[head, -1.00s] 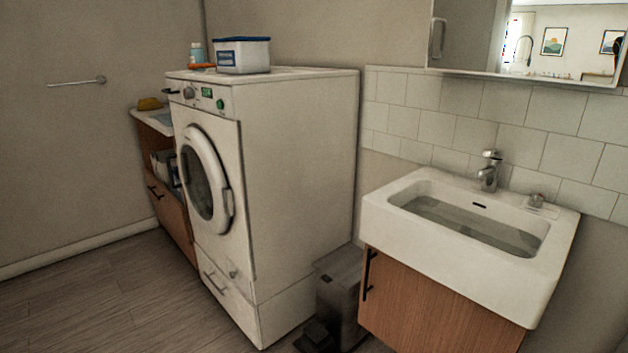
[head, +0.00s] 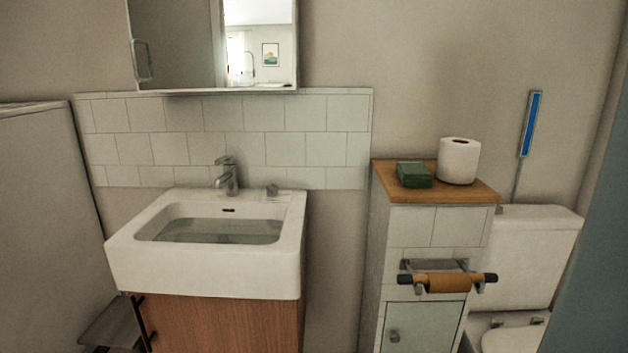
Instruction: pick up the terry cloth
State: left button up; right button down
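I cannot make out a terry cloth for certain. A small dark green block-like item (head: 413,174), possibly a folded cloth, lies on the wooden top (head: 480,192) of a narrow white cabinet, right of the sink. It is too small to tell what it is made of. It sits just left of a white paper roll (head: 458,160). Neither of my grippers shows in the head view.
A white sink (head: 205,272) with a metal tap (head: 226,176) stands over a wooden cabinet (head: 220,322). A roll holder (head: 445,281) juts from the narrow cabinet's front. A toilet (head: 535,260) stands at right. A grey bin (head: 112,322) is at lower left.

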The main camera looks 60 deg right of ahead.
aim_at(411, 174)
jog(key=z, duration=2.35)
